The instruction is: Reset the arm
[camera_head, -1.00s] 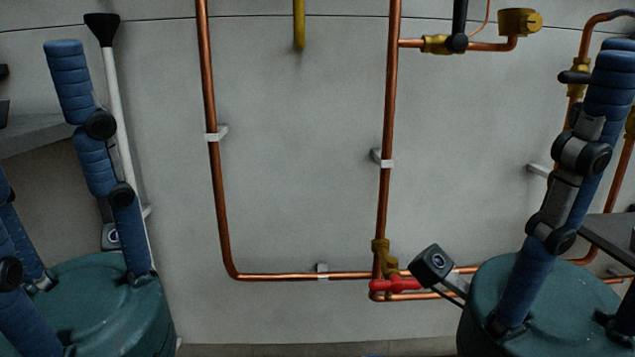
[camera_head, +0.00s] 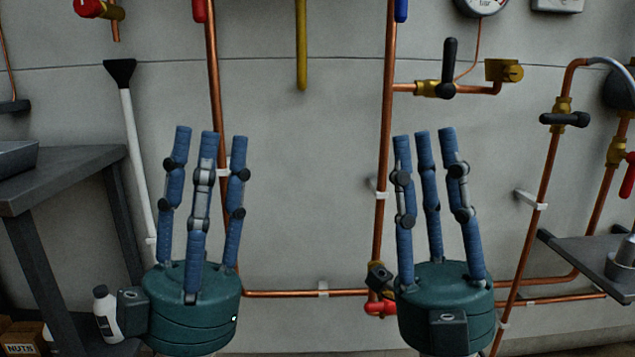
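My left gripper (camera_head: 208,150) stands upright at the lower left of the middle, its blue fingers spread and pointing up, with nothing between them. My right gripper (camera_head: 425,152) stands upright right of the middle, its blue fingers also spread and empty. Both green palms are in full view. Neither gripper holds anything. The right gripper's palm hides part of the low copper pipe (camera_head: 305,293), and the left gripper's fingers cover part of the left upright pipe (camera_head: 213,80).
Copper pipes run along the grey wall. A black-handled valve (camera_head: 447,75) is at the upper right, a red-handled valve (camera_head: 378,307) low in the middle. A dark table (camera_head: 65,170) stands at left, a white bottle (camera_head: 107,313) below it. A grey shelf (camera_head: 590,260) is at right.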

